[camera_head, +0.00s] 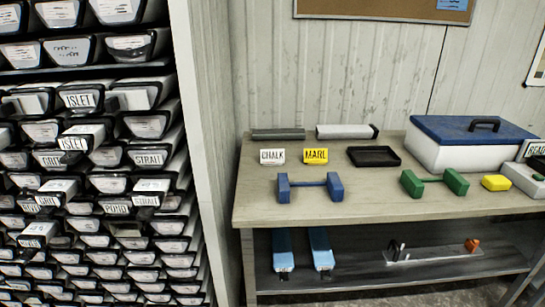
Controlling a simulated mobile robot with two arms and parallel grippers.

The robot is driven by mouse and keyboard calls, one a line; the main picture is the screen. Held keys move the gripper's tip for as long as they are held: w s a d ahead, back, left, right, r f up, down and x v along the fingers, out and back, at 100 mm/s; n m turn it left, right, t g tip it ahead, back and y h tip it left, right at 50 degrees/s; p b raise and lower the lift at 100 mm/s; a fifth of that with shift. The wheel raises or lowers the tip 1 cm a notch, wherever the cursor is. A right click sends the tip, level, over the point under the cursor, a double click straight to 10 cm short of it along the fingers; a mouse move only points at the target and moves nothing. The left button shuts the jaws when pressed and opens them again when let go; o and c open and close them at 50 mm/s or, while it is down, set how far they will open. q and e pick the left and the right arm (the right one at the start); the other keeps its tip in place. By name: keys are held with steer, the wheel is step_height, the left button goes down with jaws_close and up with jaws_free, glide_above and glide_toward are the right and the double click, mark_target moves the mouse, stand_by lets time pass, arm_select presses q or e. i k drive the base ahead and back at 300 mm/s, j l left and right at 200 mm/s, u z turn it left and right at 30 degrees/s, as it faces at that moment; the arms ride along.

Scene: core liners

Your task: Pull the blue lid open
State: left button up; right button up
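The blue lid (448,130) lies flat on a white box (452,157) at the right end of the table. A black handle (483,124) stands on the lid's top. The lid looks closed over the box, and the box's inside is hidden. Neither of my grippers shows in this view.
The wooden table (375,206) also holds a black tray (373,156), a blue two-block piece (310,187), a green one (434,183), a yellow block (496,182) and label cards. A tall rack (183,100) of labelled core liners stands at left.

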mark_target(445, 129)
steer(key=k+j+u, duration=0.1)
steer(key=u, duration=0.3)
steer(key=k+j+u, duration=0.45)
steer(key=u, duration=0.3)
steer(key=k+j+u, duration=0.1)
steer(key=j+u, duration=0.25)
steer(key=l+z, duration=0.1)
steer(key=z, duration=2.6)
steer(key=i+l+u, duration=0.15)
steer(key=u, duration=0.2)
steer(key=i+l+u, duration=0.2)
steer(key=u, duration=0.15)
steer(key=i+l, duration=0.2)
steer(key=i+l+u, duration=0.15)
steer(key=l, duration=0.25)
steer(key=i+l, duration=0.3)
steer(key=i+l+u, duration=0.15)
steer(key=l, duration=0.2)
steer(key=i+l, duration=0.25)
steer(key=i+l+u, duration=0.1)
steer(key=l, duration=0.35)
steer(key=i+l+u, duration=0.1)
steer(key=i+l, duration=0.15)
steer(key=l, duration=0.1)
